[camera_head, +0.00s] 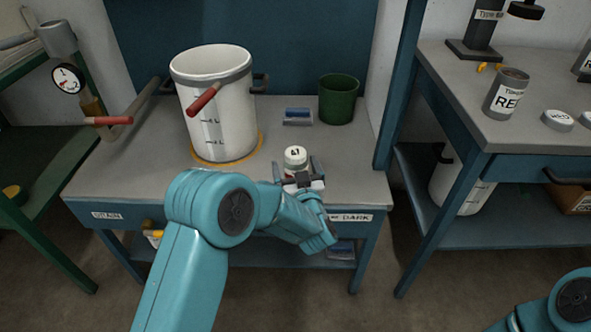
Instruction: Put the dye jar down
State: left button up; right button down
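The dye jar (295,157) is small, with a pale numbered lid, near the front right of the grey-topped table. My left gripper (298,172) is at the jar from the front, with one finger on each side of it. The fingers look spread wider than the jar, so the gripper appears open. The jar looks upright; its base is hidden behind my gripper, so I cannot see how it meets the tabletop. My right gripper is out of view; only part of that arm shows at the lower right.
A grey can (506,93) and white lids (558,120) are on the right bench. The table's front left is clear.

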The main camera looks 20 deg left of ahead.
pick_arm(q)
jog(key=c, duration=1.3)
notch_tip(320, 180, up, 20)
jog(key=p, duration=0.7)
jog(key=shift+c, duration=0.2)
jog(key=a+f+y, duration=0.1)
jog(key=a+f, duration=0.5)
jog(key=a, duration=0.1)
jog(key=s+f+m+h, duration=0.1)
jog(key=s+f, duration=0.1)
jog(key=f, duration=0.1)
jog(key=s+f+m+t+h, duration=0.1)
jog(key=s+f+h, duration=0.1)
jog(key=s+f, duration=0.1)
jog(key=s+f+h, duration=0.2)
jog(key=f, duration=0.2)
jog(key=shift+s+d+f+m+t, duration=0.1)
jog(key=shift+s+d+m+t, duration=0.05)
jog(key=shift+s+m+t, duration=0.2)
jog(key=s+d+r+m+h, duration=0.2)
jog(key=s+d+m+h, duration=0.1)
jog(key=d+h, duration=0.25)
jog(key=s+r+p, duration=0.2)
jog(key=r+p, duration=0.9)
jog(key=s+r+p, duration=0.1)
jog(key=r+p, duration=1)
jog(key=r, duration=0.1)
jog(key=shift+s+d+r+t, duration=0.2)
jog(key=shift+s+d+t, duration=0.05)
jog(key=shift+s+t, duration=0.15)
